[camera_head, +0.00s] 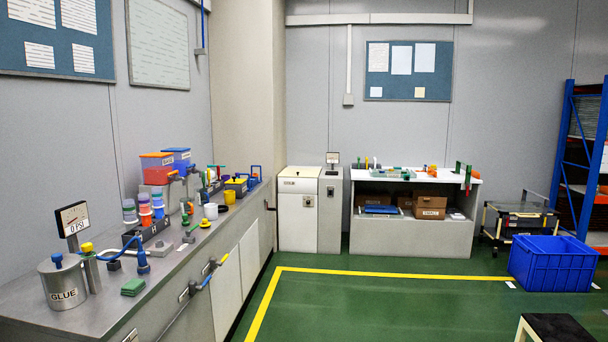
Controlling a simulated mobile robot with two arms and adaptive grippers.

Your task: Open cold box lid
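A white box-like cabinet (297,222) stands on the floor against the back wall, left of centre. It looks like the cold box, but its small label is too small to read. Its pale lid (299,172) lies flat on top and looks shut. A small dark latch or handle (308,201) is on its upper front. Neither of my grippers is in view, and the box stands well away across the room.
A grey cabinet (330,215) with a gauge adjoins the box, beside a white workbench (415,235). A long steel counter (190,255) with a glue pot (66,284) runs along the left. A blue crate (553,266) and black-topped stool (556,328) stand right. Green floor (380,300) is clear between.

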